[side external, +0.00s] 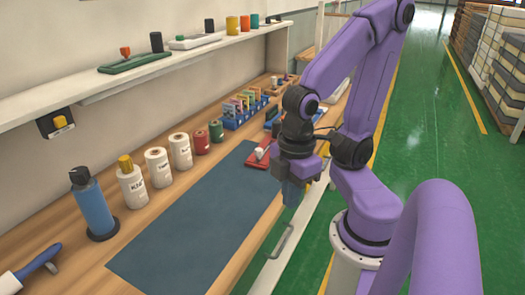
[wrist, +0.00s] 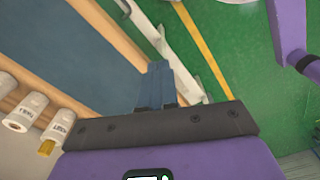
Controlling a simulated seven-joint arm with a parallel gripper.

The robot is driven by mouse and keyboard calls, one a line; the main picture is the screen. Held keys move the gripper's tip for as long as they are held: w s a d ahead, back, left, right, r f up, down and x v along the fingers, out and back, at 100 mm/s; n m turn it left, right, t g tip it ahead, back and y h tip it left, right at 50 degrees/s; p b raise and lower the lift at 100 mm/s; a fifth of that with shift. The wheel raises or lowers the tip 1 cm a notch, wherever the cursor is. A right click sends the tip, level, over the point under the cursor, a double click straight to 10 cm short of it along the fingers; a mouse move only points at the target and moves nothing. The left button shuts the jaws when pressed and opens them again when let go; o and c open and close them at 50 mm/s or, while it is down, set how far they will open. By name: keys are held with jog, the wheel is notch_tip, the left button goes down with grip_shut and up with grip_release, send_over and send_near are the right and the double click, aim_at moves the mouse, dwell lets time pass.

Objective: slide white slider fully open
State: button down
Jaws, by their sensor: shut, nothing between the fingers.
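My gripper (side external: 293,194) points down at the front edge of the bench, with its blue fingers shut and empty. In the wrist view the fingers (wrist: 158,80) are together over the bench edge, beside the white front. A small white knob (side external: 259,154) sits on a red base (side external: 252,164) on the bench, just left of my gripper; my gripper hides part of this base. On the shelf stands a device with a white base (side external: 195,42) and a dark green knob. I cannot tell which of these is the white slider.
A blue-grey mat (side external: 185,225) covers the bench middle. A blue bottle (side external: 91,205), white rolls (side external: 158,167) and a blue rack (side external: 240,115) line the back. The white bench front carries a grey handle (side external: 280,243). The green floor (side external: 425,130) is open at right.

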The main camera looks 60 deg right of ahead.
dwell(0.4)
jog(key=c, duration=1.1)
grip_release()
jog(key=shift+w, duration=0.15)
jog(key=shift+c, duration=0.2)
jog(key=shift+o, duration=1.3)
jog(key=w+d+r+m, duration=0.1)
jog(key=w+r+m, duration=0.1)
jog(key=w, duration=0.8)
jog(key=shift+w+d+m, duration=0.15)
jog(key=shift+m, duration=0.75)
jog(key=r+m, duration=0.1)
jog(key=m, duration=0.9)
send_over(259, 149)
notch_tip(259, 149, down, 17)
